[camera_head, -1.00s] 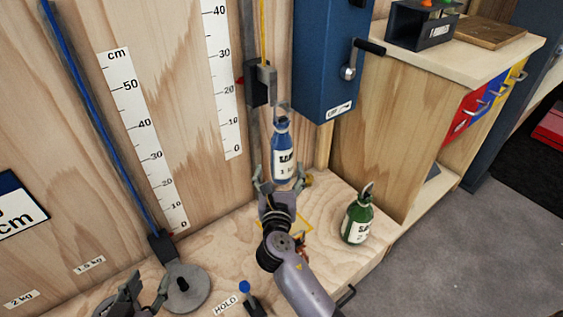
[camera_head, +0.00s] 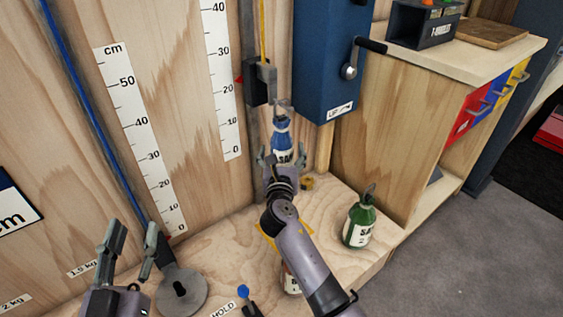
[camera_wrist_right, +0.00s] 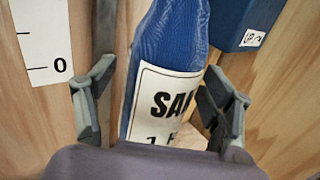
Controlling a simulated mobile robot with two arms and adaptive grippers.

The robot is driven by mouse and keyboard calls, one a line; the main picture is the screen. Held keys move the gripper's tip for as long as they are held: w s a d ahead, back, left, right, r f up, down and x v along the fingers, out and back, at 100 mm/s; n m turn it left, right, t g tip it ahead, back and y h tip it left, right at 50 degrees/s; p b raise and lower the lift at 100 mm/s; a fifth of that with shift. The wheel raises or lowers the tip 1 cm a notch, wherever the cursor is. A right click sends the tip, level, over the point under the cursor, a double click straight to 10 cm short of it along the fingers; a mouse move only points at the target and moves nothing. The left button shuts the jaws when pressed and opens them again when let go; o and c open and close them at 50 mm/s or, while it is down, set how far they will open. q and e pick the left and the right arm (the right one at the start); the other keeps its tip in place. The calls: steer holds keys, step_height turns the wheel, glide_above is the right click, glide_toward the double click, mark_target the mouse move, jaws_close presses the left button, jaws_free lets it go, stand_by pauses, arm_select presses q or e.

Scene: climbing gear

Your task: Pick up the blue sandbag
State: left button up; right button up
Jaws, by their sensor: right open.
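The blue sandbag (camera_head: 282,133), with a white label, hangs upright by its top from the hook (camera_head: 283,107) on the metal post. My right gripper (camera_head: 280,160) is open, with a finger on each side of the bag's lower part. In the right wrist view the blue sandbag (camera_wrist_right: 172,75) stands between the two spread fingers (camera_wrist_right: 160,100), with a gap on the left; contact on the right is unclear. The bag's bottom is hidden behind the gripper. My left gripper (camera_head: 130,242) is open and empty at the lower left, in front of the wall.
Another labelled item (camera_head: 291,281) is mostly hidden by my right arm. A grey disc (camera_head: 181,292) and a blue-knobbed lever (camera_head: 244,292) are at the front. A blue box with a crank (camera_head: 328,60) hangs close by on the right.

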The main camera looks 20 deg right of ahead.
steer(key=shift+c, duration=0.2)
jaws_close()
stand_by(0.9)
steer(key=shift+r, duration=0.2)
